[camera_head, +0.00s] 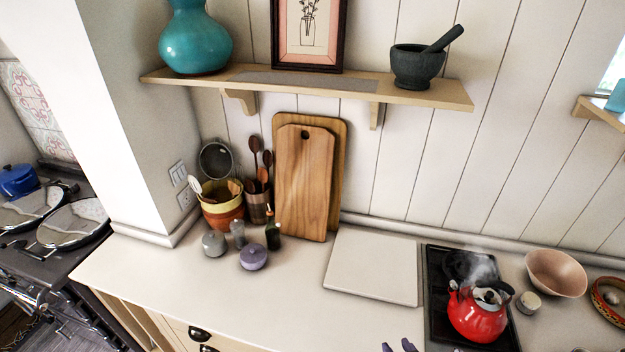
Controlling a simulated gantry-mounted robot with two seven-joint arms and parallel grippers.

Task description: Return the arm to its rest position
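Only the tips of my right gripper (398,346) show, dark purple, at the bottom edge of the head view. The two tips stand apart with nothing visible between them; the rest of the gripper is cut off by the frame. They are over the front of the white counter (290,310), left of the black hob (437,310). My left gripper is not in view.
A steaming red kettle (476,318) stands on the hob. A pale square board (372,265) lies left of it. Wooden cutting boards (305,190), utensil pots and small jars stand further left. A shelf (290,82) hangs above. The counter's front is clear.

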